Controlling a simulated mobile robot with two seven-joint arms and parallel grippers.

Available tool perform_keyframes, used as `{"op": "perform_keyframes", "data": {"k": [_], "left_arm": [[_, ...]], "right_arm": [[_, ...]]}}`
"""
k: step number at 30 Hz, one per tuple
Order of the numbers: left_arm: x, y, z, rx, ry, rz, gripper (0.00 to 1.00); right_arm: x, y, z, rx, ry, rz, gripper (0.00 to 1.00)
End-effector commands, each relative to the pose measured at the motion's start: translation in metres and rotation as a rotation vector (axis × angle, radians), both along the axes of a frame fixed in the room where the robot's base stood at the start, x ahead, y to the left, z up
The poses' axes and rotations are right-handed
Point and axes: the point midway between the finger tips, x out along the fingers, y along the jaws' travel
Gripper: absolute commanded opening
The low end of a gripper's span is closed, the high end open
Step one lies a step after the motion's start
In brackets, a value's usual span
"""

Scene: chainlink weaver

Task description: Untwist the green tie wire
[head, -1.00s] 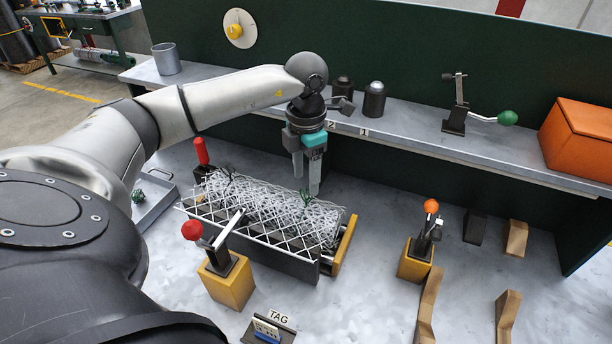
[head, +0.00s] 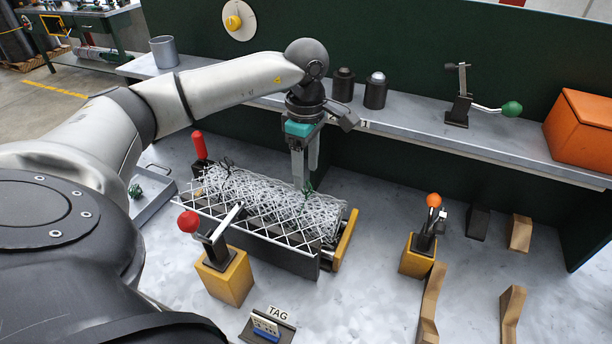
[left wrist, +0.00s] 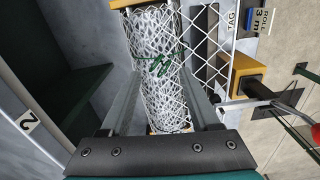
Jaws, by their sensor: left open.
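A roll of silvery chain-link mesh (head: 262,203) lies in a dark cradle with a flat mesh panel along its front. A green tie wire (head: 308,190) is on the roll near its right end. A second, darker tie (head: 228,163) is near the roll's left end. My left gripper (head: 305,180) is open, pointing down just above the green wire. In the left wrist view its fingers (left wrist: 160,78) lie either side of the roll and wire. Contact cannot be told. My right gripper is out of view.
A red-knob clamp (head: 224,270) stands in front of the roll and a red handle (head: 199,146) behind its left end. An orange-knob clamp (head: 420,250) stands right. A shelf (head: 440,132) runs behind, and a tray (head: 155,200) sits left.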

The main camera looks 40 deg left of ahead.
Motion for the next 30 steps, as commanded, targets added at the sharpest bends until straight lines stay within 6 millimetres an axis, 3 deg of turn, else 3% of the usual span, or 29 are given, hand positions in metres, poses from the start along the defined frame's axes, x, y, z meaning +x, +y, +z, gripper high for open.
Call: {"op": "perform_keyframes", "data": {"k": [21,24,30], "left_arm": [[0.0,0.0,0.0,0.001,-0.001,-0.723,0.62],[0.0,0.0,-0.02,0.0,0.001,-0.718,0.62],[0.0,0.0,-0.037,0.0,0.001,-0.716,0.62]], "right_arm": [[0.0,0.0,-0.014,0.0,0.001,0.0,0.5],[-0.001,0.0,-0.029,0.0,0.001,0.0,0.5],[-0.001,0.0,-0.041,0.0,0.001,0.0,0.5]]}}
